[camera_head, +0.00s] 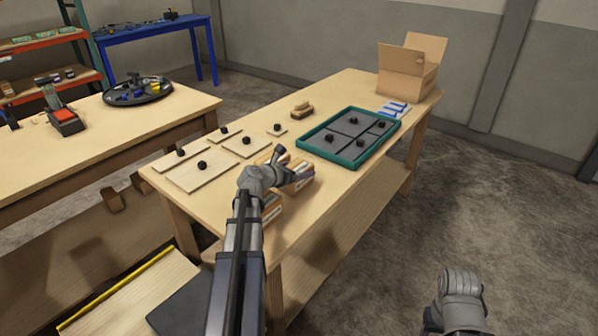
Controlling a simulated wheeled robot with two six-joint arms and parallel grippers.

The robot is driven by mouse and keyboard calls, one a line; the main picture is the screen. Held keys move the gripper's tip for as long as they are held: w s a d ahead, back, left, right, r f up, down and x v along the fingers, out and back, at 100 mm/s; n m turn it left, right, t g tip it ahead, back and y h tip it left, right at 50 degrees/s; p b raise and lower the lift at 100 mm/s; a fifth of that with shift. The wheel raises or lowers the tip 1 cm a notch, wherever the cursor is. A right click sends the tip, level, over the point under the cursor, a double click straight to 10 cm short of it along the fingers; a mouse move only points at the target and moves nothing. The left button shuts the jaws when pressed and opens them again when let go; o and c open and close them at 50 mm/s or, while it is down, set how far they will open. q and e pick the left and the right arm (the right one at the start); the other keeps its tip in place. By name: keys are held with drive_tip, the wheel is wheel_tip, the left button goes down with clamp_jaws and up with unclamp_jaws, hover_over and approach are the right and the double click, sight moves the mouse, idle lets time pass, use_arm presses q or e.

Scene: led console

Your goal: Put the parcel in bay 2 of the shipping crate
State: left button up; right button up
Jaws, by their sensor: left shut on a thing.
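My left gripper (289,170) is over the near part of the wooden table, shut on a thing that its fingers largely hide. Small brown-orange and white boxes (302,177) show around and under its fingers. Another such box (271,208) lies at the table's near edge, partly behind my arm. I cannot tell which one is the parcel. A teal-rimmed tray (347,164), perhaps the crate, lies to the right of the gripper. Its sections hold grey panels (350,126) with black knobs. No bay numbers are readable. My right gripper (461,288) hangs over the floor at lower right; its jaws are unclear.
Pale flat panels with black knobs (208,178) lie at the table's left. A small brown block (302,110) lies behind the tray. An open cardboard box (405,82) and blue-white items (394,109) are at the far end. Bare tabletop (335,95) lies behind the tray.

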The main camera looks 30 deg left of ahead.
use_arm(q)
drive_tip(key=shift+f, duration=0.2)
drive_tip(key=o, duration=1.4)
drive_tip(key=shift+s+r+p, duration=0.3)
drive_tip(key=shift+r, duration=0.1)
drive_tip(key=p+v, duration=0.4)
drive_tip(key=v, duration=0.7)
drive_tip(key=shift+s, duration=0.2)
